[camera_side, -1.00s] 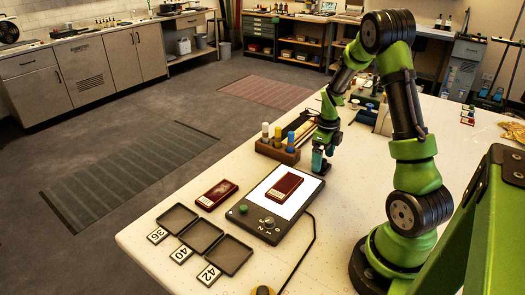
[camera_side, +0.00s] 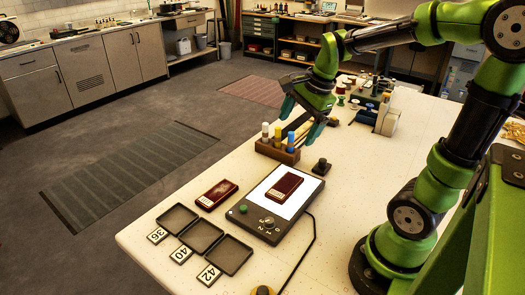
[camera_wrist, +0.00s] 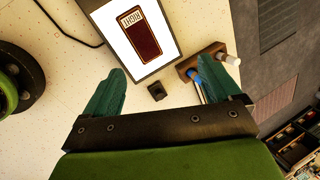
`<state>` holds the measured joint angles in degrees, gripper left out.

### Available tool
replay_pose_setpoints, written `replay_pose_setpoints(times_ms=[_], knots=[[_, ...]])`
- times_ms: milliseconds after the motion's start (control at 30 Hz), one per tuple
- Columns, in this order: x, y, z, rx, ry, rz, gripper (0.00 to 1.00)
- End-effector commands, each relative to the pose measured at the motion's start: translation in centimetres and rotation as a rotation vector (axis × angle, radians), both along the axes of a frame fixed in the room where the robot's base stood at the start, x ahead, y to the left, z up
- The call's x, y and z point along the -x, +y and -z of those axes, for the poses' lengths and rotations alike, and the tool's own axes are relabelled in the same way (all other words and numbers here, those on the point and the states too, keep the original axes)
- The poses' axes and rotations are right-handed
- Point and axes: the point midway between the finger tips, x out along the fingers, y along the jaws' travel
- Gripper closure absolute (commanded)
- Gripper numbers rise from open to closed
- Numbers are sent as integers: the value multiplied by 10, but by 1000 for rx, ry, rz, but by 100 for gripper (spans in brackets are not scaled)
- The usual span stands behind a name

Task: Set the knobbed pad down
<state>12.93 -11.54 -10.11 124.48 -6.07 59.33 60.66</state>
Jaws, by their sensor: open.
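The knobbed pad (camera_side: 322,166), a small black block with a knob on top, stands on the white table just beyond the far right corner of the lit panel (camera_side: 247,213). In the wrist view the pad (camera_wrist: 156,92) sits alone between my spread fingers, clear of the panel's edge. My gripper (camera_side: 299,122) is open and empty, raised above the table near the wooden holder. Its teal fingers also show wide apart in the wrist view (camera_wrist: 157,67). Nothing hides the pad.
A dark red case (camera_side: 286,187) lies on the lit panel, another (camera_side: 216,194) beside it. A wooden block (camera_side: 277,151) with colour-capped markers stands close by the pad. Three black trays (camera_side: 203,236) line the front edge. Spools (camera_side: 341,92) stand farther back.

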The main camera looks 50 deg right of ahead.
Motion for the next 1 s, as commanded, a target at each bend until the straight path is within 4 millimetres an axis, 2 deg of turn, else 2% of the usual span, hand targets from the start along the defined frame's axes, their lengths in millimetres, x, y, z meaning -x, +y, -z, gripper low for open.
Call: replay_pose_setpoints(times_ms=[33, 100, 200, 300, 400, 567, 1000], knots=[[8, 27, -12, 59, -67, -204, 9], [19, 58, -22, 157, -151, -484, 9], [38, 92, -30, 304, -254, -827, 9], [53, 115, -34, 434, -330, -1079, 9], [63, 128, -34, 523, -376, -1234, 9], [68, 134, -34, 576, -398, -1320, 9], [68, 133, -35, 575, -397, -1317, 9]])
